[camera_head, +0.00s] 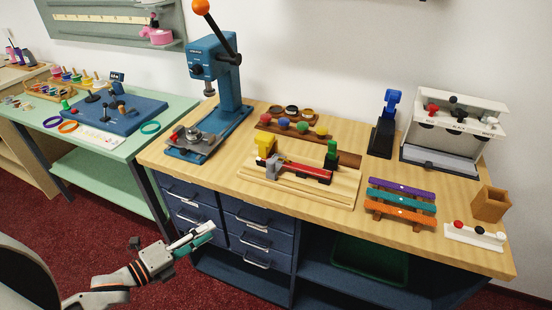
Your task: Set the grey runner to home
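A small grey block (273,165), which looks like the grey runner, sits at the left part of a red-and-black track (305,171) on a pale wooden base (320,191). A yellow block (265,142) stands right by the grey block. A green block (331,155) stands at the track's right end. Any home mark is too small to make out. My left gripper (203,233) is low in front of the blue drawers, well apart from the track. Its fingers show a pale and a teal part; their gap is unclear. My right gripper is out of view.
A blue lever press (217,75) stands left of the track. Coloured knobs on a rack (303,127) are behind it. Coloured bars (400,203) and a brown box (490,204) lie to the right. The wooden counter (220,176) is bare at its left front.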

